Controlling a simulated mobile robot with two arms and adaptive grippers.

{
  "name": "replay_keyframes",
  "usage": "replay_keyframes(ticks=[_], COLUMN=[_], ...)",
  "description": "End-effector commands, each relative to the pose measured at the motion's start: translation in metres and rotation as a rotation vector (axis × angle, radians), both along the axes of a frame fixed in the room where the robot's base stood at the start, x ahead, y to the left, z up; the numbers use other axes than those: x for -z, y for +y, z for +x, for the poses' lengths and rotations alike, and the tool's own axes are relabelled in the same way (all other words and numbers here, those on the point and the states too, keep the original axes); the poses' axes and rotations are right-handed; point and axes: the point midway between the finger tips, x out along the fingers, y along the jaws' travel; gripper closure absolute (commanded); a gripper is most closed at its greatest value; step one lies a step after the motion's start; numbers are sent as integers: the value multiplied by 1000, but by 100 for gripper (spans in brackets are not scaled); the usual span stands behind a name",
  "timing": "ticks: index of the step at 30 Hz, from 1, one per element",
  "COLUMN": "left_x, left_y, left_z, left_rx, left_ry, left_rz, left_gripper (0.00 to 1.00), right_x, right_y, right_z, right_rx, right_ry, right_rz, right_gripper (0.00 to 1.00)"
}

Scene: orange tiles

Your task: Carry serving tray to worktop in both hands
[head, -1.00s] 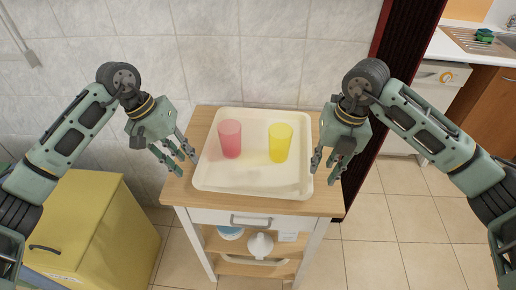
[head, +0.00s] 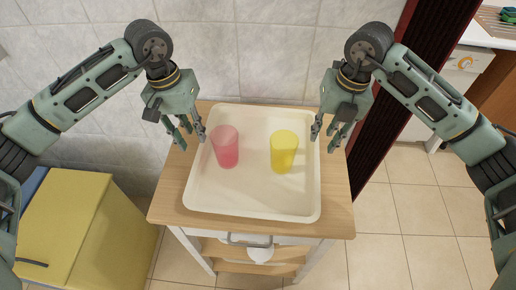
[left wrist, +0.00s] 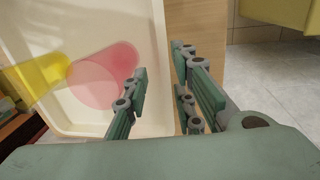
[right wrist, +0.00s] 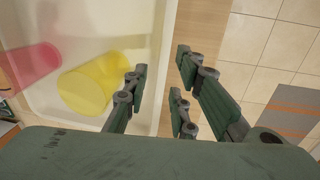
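A cream serving tray (head: 250,197) lies on a small wooden-topped trolley (head: 338,205). On it stand a pink cup (head: 225,148) and a yellow cup (head: 284,152). My left gripper (head: 192,138) is at the tray's left edge near the back; my right gripper (head: 324,134) is at its right edge. In the left wrist view my left gripper's fingers (left wrist: 160,85) are apart, with the tray rim (left wrist: 160,60) between them. In the right wrist view my right gripper's fingers (right wrist: 165,80) are also apart, on either side of the rim (right wrist: 165,60). Neither clearly touches the rim.
A yellow cabinet (head: 75,225) stands at the left. A tiled wall (head: 250,50) is behind the trolley, and a dark red door edge (head: 400,90) is at the right. The tiled floor (head: 410,210) at right is clear.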

Motion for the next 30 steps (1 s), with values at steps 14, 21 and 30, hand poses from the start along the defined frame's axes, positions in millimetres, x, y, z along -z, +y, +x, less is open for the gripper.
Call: replay_keyframes(ticks=[14, 21, 30], left_x=[22, 58, 77], left_y=[-3, -8, -10], left_z=[-1, -2, -1], left_rx=[-1, 0, -1], left_ry=[4, 2, -1], left_rz=[1, -2, 0], left_gripper=[76, 76, 76], right_x=[22, 58, 77], right_y=[3, 7, 10], right_z=[-1, 0, 1], right_rx=[-1, 1, 0], right_ry=[4, 3, 0], right_rz=[-1, -1, 0], right_gripper=[76, 76, 76])
